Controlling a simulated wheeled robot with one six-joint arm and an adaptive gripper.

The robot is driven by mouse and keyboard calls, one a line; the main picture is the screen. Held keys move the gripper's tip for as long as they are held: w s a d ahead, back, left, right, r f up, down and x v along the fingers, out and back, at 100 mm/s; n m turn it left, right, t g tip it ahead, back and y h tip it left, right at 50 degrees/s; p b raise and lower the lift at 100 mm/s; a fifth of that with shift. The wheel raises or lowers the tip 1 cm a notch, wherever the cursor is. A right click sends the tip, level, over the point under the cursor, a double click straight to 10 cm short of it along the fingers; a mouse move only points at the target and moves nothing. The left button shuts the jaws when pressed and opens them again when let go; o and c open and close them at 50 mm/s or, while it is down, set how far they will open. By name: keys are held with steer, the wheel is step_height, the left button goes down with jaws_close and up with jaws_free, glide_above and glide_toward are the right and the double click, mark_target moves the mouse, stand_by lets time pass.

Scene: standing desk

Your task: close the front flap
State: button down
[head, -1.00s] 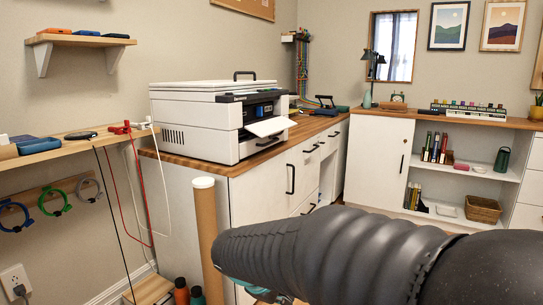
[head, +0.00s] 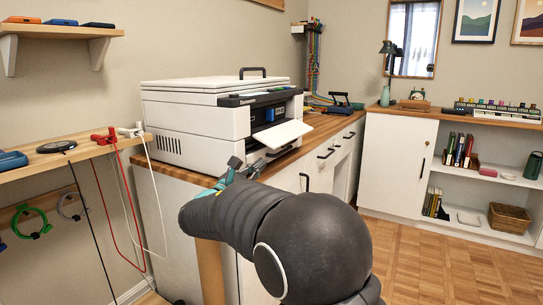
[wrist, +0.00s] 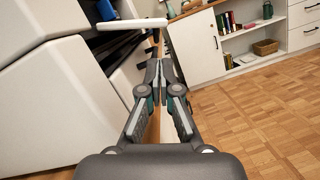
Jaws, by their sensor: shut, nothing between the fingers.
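The white printer (head: 190,120) stands on the wooden counter. Its front flap (head: 283,134) is open and sticks out from the front as a thin white panel, with a dark opening behind it. My gripper (head: 236,165) is in front of the printer, below and left of the flap, apart from it in the head view. In the wrist view the flap (wrist: 132,24) shows as a white panel ahead of and above my gripper (wrist: 160,68). The fingers are shut and empty. The printer body (wrist: 50,90) fills the wrist view's left side.
The wooden counter (head: 335,122) continues to the right with a dark tool on it. A wall shelf (head: 75,149) with cables stands at left. A cardboard tube (head: 210,270) rises below my arm. The floor (head: 430,250) at right is clear.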

mark_target(285, 137)
steer(key=x, duration=1)
steer(key=shift+d, duration=0.2)
steer(key=shift+s+d+p, duration=0.1)
steer(key=shift+p, duration=0.2)
